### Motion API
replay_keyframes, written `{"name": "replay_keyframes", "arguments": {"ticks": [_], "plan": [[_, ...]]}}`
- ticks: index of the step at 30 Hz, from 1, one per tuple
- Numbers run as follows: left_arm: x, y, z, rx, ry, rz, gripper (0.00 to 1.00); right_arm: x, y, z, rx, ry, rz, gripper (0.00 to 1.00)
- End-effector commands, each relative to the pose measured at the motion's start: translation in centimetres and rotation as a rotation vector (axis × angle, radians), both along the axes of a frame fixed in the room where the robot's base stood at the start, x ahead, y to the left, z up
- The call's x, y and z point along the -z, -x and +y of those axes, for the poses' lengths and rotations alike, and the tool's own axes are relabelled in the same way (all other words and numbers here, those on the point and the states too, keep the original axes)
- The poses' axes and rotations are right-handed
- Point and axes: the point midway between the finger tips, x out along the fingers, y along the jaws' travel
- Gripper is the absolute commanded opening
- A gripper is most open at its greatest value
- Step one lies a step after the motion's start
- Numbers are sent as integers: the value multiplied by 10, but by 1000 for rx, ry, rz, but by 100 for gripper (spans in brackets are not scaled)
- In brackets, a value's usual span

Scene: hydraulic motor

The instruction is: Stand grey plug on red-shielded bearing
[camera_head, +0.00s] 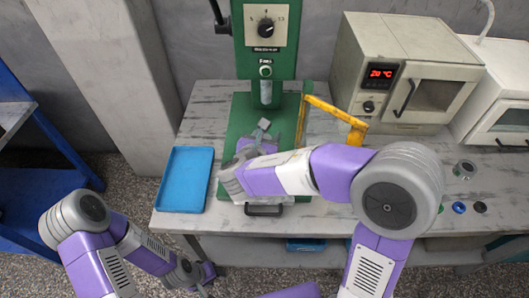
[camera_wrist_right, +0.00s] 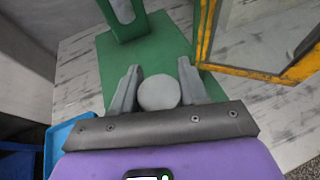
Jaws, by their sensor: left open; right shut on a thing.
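My right gripper (camera_head: 266,132) is over the green press base, below the press ram. In the right wrist view its two grey fingers (camera_wrist_right: 160,88) are on either side of a round, pale grey plug (camera_wrist_right: 159,93), and they are shut on it. The plug's flat round face points at the camera. In the head view my wrist and fingers hide the plug. I cannot make out the red-shielded bearing in either view; the gripper and plug cover part of the press base. My left gripper (camera_head: 203,288) is low at the lower left, away from the table, small and open.
The green press (camera_head: 265,60) stands at the back, with a yellow guard frame (camera_head: 338,112) at its right. A blue tray (camera_head: 186,180) lies to the left. A grey ring-like part (camera_head: 464,169), a blue ring (camera_head: 459,207) and a dark ring (camera_head: 480,207) lie on the right.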

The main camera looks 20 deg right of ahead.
Motion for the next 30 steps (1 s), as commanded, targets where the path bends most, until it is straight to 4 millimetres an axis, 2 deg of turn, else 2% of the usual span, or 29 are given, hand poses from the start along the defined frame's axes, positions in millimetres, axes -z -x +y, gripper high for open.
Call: {"name": "replay_keyframes", "arguments": {"ticks": [1, 5, 12, 15, 28, 29, 30], "plan": [[6, 0, 0, 0, 0, 1, 43, 9, 0, 0, 0, 2, -2, 0], [9, 0, 0, 0, 0, 1, 43, 18, -1, 0, 0, 0, -5, 0], [25, 0, 0, 0, 0, 0, 43, 56, -1, 0, -2, 2, -2, 0], [28, 0, 0, 0, 0, 0, 43, 64, -1, 0, -1, 1, -4, 0], [31, 0, 0, 0, 0, 0, 43, 69, -1, 0, -2, -1, -6, 0], [31, 0, 0, 0, 0, 0, 43, 70, 0, 0, -1, 0, -3, 45], [30, 0, 0, 0, 0, 0, 43, 70, 0, 0, -1, 0, -3, 51]]}}
